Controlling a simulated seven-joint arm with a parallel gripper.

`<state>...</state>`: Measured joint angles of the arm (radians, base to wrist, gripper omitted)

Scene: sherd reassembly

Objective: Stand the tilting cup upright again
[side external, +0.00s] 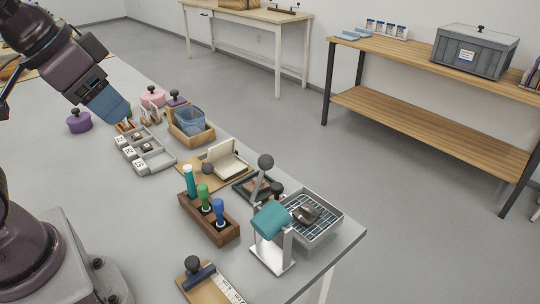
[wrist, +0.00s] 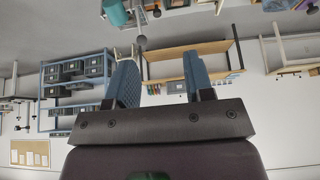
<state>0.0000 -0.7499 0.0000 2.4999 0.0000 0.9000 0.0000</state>
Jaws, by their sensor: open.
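A teal, rounded piece (side external: 271,221) sits slanted on a white stand (side external: 272,257) near the table's front right corner. My gripper (side external: 120,114) is above the far left part of the table, left of the blue vessel and apart from it. In the wrist view my gripper (wrist: 160,80) has its two blue fingers spread, with nothing held between them.
A grey compartment tray (side external: 150,158) with small pieces lies below my gripper. A wooden rack (side external: 210,222) holds upright teal, green and blue-handled tools. A wire-grid tray (side external: 318,226) holds a dark piece at the table edge. The table's left part is mostly clear.

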